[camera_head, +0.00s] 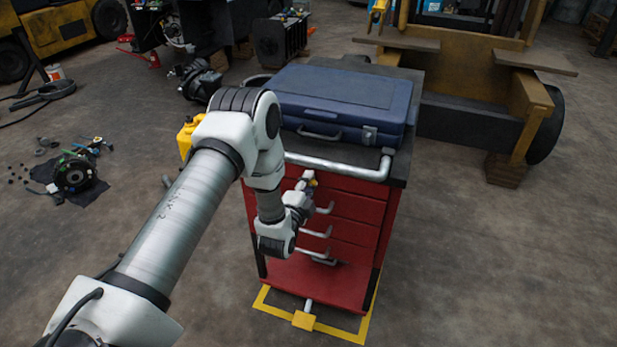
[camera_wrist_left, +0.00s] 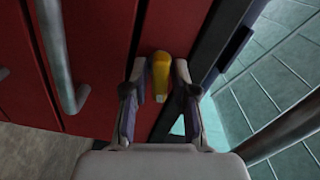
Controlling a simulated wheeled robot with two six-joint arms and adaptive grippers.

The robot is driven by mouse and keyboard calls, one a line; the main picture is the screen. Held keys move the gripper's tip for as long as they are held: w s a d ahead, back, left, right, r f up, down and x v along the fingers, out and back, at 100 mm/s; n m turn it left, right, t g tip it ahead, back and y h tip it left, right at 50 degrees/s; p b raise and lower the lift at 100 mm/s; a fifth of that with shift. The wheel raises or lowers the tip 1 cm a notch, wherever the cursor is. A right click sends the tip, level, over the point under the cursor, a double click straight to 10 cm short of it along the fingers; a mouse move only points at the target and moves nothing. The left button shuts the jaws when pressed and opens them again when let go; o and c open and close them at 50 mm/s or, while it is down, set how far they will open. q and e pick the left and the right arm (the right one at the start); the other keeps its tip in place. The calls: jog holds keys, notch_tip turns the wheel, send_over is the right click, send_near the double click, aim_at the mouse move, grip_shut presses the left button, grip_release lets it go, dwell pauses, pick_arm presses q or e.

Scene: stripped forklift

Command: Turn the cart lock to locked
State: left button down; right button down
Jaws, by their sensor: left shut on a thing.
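The red tool cart (camera_head: 330,283) stands in the middle of the head view with its drawer front towards me. The cart lock is a small yellow handle (camera_wrist_left: 160,78) on the red front, close to the dark corner post in the wrist view. Its long side runs up and down in that picture. My left gripper (camera_head: 306,184) is at the upper drawers in the head view. Its two fingers stand on either side of the yellow handle and are shut on it. My arm hides part of the cart front. My right gripper is not in view.
A blue case (camera_head: 340,100) lies on the cart top behind a grey push bar (camera_head: 335,167). Grey drawer handles (camera_head: 318,232) stick out near my gripper. A yellow pedal (camera_head: 304,320) is at the cart's foot. The floor to the right is clear.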

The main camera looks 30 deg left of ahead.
pick_arm(q)
jog(key=shift+m+p, duration=0.7)
jog(key=shift+m, duration=0.6)
jog(key=shift+f, duration=0.1)
jog(key=c, duration=1.2)
grip_release()
jog(key=shift+o, duration=0.2)
jog(key=v, duration=1.2)
